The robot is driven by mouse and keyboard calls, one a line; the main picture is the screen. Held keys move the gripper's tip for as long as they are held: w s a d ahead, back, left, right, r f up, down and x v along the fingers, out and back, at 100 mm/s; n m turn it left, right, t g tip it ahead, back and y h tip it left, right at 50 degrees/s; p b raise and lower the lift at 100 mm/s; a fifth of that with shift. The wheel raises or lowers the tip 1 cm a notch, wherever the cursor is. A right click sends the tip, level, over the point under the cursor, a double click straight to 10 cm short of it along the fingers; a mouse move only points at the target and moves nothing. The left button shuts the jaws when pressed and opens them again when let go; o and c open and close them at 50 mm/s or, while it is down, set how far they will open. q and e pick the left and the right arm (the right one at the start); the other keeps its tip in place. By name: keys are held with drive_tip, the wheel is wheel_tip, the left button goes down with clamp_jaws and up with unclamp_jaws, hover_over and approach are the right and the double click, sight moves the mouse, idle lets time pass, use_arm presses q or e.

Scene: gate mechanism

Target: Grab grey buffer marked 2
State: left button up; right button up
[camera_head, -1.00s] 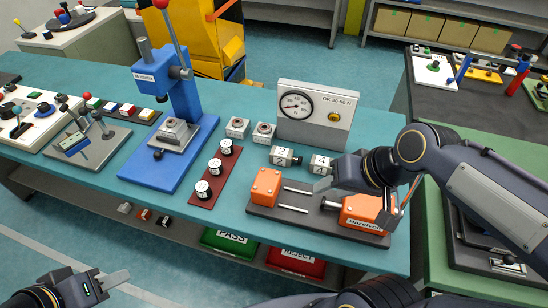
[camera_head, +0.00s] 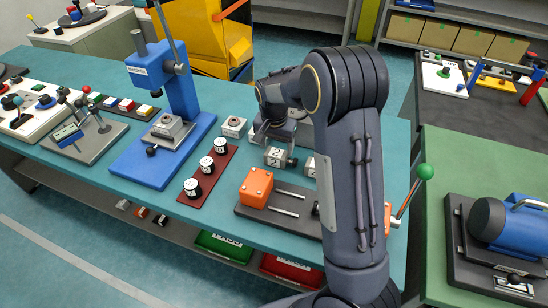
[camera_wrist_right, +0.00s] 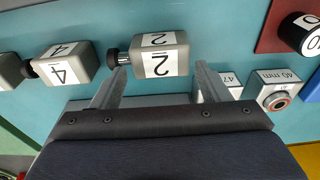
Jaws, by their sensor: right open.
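The grey buffer marked 2 (camera_head: 275,156) stands on the teal bench, behind the orange-block fixture. In the right wrist view the same buffer (camera_wrist_right: 160,54) lies just past the fingertips, its black-knobbed rod pointing left. My right gripper (camera_wrist_right: 160,75) is open and empty, one finger near the rod side and the other beyond the plain end. In the head view my right gripper (camera_head: 268,136) is just behind the buffer, partly hidden by my arm. The grey buffer marked 4 (camera_wrist_right: 65,65) is to the left in the wrist view. My left gripper is out of view.
The fixture with an orange block (camera_head: 256,187) and rods is in front, partly covered by my arm. The red strip with black-and-white cylinders (camera_head: 208,172) and the blue press (camera_head: 160,150) stand left. A small 40 mm block (camera_wrist_right: 280,88) lies right in the wrist view.

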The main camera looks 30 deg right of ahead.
sight(276, 153)
wheel_tip(276, 153, down, 5)
drive_tip(key=shift+w+d+f+p, duration=0.1)
drive_tip(key=shift+w+p, duration=0.05)
drive_tip(key=shift+p, duration=0.3)
drive_tip(key=c, duration=0.8)
